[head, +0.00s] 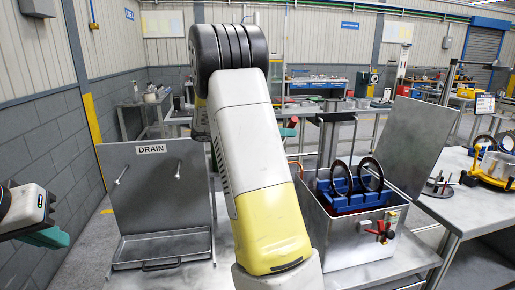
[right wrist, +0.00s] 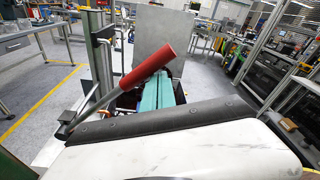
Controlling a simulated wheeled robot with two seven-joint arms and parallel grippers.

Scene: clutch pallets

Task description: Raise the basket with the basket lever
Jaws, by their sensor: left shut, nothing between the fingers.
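The blue basket (head: 342,200) sits in the mouth of the open metal tank (head: 345,245) in the head view, with black rings standing in it. The basket lever's red handle (right wrist: 148,66) and its metal rod (right wrist: 95,107) slant across the right wrist view. My right gripper's teal fingers (right wrist: 158,92) lie close to the handle, which crosses in front of their tips. Whether they grip it is unclear. In the head view my right arm hides most of the lever; a bit of red and teal shows behind it. My left gripper (head: 52,237) is shut and empty at the far left.
A drain stand (head: 160,190) with a tray is left of my right arm. A raised metal lid (head: 415,140) stands behind the tank. A red valve (head: 380,231) is on the tank's front. A side table (head: 470,215) with parts is at right.

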